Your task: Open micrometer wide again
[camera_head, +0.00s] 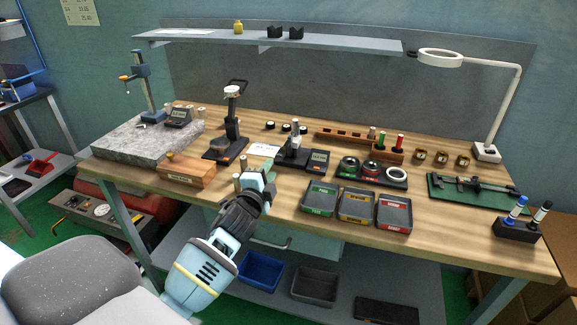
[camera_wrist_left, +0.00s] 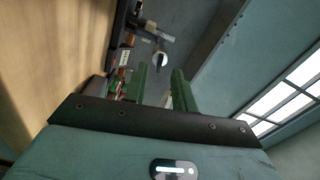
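The micrometer appears to be the black bench device (camera_head: 293,152) with a grey digital display (camera_head: 318,160), standing mid-table in the head view. Its jaw gap is too small to make out. My left gripper (camera_head: 260,174) is in front and to the left of it, above the table's front part and apart from it. In the left wrist view the two green fingers (camera_wrist_left: 160,72) stand apart with nothing between them. A small white round thing shows beyond them, too blurred to name. My right gripper is out of view.
Small pins (camera_head: 237,181) stand close to the left of my left gripper. A wooden block (camera_head: 187,180) and a dial stand (camera_head: 228,140) are farther left. Green, yellow and red bins (camera_head: 357,206) lie to the right. A shelf (camera_head: 290,43) spans the back.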

